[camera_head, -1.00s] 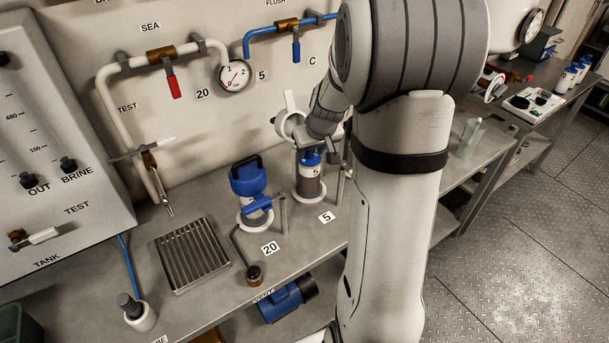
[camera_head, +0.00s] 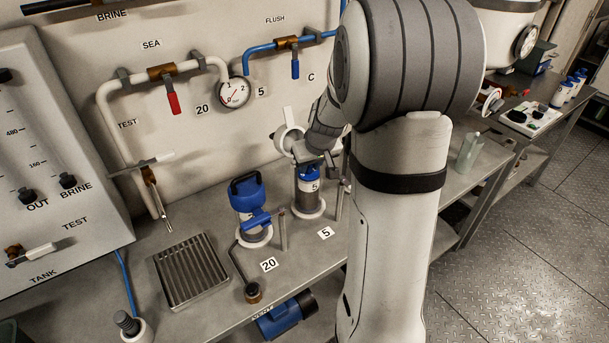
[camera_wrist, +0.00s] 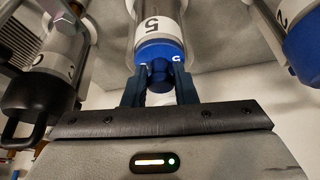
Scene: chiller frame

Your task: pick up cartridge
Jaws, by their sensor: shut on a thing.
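The cartridge (camera_head: 307,186) has a blue cap and a white label with a 5. It stands upright in a white ring holder on the bench, beside the plate marked 5. My gripper (camera_wrist: 159,84) is shut on the knob of the blue cap in the wrist view, one dark finger on each side. In the wrist view the cartridge (camera_wrist: 157,22) runs up out of the frame. In the head view my gripper (camera_head: 328,160) is at the top of the cartridge, and my arm hides part of the area to its right.
A blue-topped housing (camera_head: 248,200) stands left of the cartridge, by the plate marked 20. A slim post (camera_head: 283,230) rises between them. A drain grate (camera_head: 191,272) lies further left. Behind are the wall pipes and a gauge (camera_head: 233,92). Another blue-capped cartridge (camera_wrist: 304,45) is at right in the wrist view.

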